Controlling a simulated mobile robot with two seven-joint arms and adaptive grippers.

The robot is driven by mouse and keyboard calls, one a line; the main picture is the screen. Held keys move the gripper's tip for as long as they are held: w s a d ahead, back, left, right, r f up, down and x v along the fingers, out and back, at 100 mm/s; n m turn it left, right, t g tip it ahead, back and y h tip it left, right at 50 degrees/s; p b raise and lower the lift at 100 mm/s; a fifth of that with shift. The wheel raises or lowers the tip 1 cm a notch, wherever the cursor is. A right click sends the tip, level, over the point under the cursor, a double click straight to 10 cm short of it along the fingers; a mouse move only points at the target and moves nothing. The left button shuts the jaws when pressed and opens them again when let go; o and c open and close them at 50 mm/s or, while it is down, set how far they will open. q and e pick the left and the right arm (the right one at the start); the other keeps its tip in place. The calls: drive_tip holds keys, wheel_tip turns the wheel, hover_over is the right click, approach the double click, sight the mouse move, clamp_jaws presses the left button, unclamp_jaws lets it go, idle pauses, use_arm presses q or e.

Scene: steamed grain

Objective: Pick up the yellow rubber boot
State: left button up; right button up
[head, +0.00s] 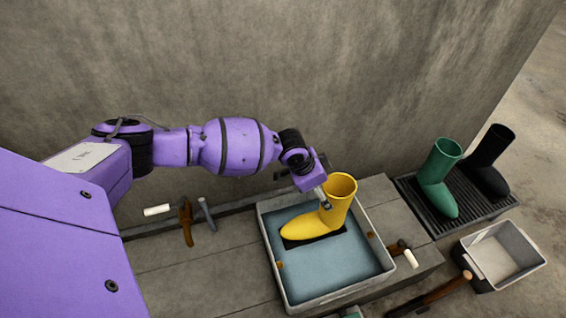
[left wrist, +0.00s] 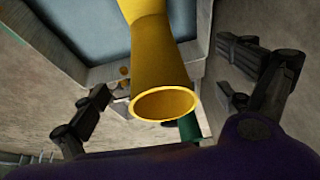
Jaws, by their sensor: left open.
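The yellow rubber boot (head: 337,197) stands upright in a grey-rimmed tray (head: 266,240) with a blue inside, its toe pointing left over a dark patch. My left gripper (head: 322,193) is at the left side of the boot's shaft, near its top, partly hidden by my wrist in the head view. In the left wrist view my open left gripper (left wrist: 167,72) has one finger on each side of the yellow boot (left wrist: 160,75), with its round opening toward the camera. Gaps show between the fingers and the shaft; I cannot tell whether either touches it. My right gripper is not in view.
A green boot (head: 438,180) and a black boot (head: 490,160) stand on a dark slatted rack (head: 477,212) at right. A grey bin (head: 507,256) is below it. Wooden-handled tools (head: 187,222) lie left of the tray. A concrete wall (head: 350,80) rises close behind.

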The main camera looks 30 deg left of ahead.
use_arm(q)
drive_tip(key=s+b+x, duration=0.1)
drive_tip(key=b+x, duration=0.2)
drive_tip(key=x, duration=0.5)
drive_tip(key=shift+d+g+b, duration=0.2)
drive_tip(key=shift+g+b, duration=0.1)
drive_tip(key=shift+g, duration=0.1)
drive_tip(key=shift+c, duration=0.2)
drive_tip(key=c, duration=2)
